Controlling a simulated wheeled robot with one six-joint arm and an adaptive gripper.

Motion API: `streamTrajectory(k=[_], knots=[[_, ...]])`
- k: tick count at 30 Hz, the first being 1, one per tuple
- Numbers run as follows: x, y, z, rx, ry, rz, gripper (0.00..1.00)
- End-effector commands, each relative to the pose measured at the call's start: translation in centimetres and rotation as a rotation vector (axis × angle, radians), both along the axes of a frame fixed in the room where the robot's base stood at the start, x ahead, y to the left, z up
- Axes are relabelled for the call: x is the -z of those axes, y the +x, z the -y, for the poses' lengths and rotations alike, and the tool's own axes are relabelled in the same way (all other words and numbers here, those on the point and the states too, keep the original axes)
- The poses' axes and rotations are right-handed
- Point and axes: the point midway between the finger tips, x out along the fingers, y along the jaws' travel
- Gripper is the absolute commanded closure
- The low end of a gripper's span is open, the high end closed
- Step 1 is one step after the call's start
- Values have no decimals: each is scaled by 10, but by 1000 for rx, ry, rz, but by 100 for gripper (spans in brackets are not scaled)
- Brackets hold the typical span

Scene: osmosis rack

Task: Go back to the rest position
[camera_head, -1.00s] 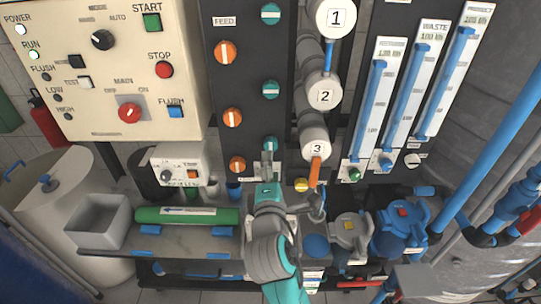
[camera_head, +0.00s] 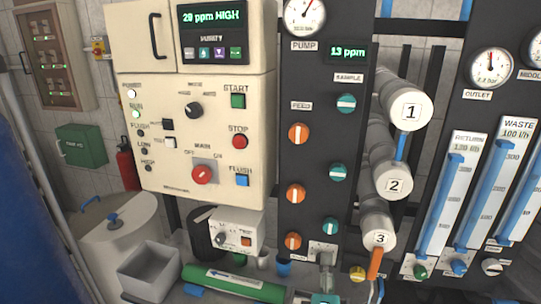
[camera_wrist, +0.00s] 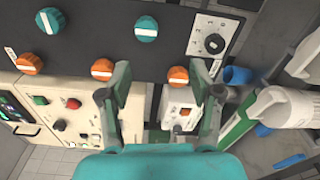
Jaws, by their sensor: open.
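My gripper (camera_wrist: 160,72) shows in the wrist view with its two dark fingers spread apart. Nothing is between them. The fingers lie in front of the dark valve panel (camera_wrist: 235,62) and the small white control box (camera_wrist: 179,104). I cannot tell how far they are from these.
The cream control cabinet (camera_head: 215,115) stands left of the panel. White cylinders numbered 1, 2 and 3 (camera_head: 392,183) jut out at its right. A grey bin (camera_head: 150,268) and green cylinder (camera_head: 237,284) lie below. Flow meters (camera_head: 452,205) stand at the right.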

Motion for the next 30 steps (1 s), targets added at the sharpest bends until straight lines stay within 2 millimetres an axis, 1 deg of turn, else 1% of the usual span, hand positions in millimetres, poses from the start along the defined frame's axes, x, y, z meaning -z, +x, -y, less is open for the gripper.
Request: streamTrajectory(k=[1,6,11,15,19,24,29,30], knots=[[15,-8,3,-13,23,-11,36],[64,-42,6,-84,161,-24,36],[103,-81,10,-135,316,-41,36],[131,-119,12,-167,466,-56,36],[152,-157,15,-182,614,-68,36],[171,-208,18,-183,815,-79,36],[180,-257,21,-164,1015,-79,36],[181,-269,22,-155,1066,-78,36]])
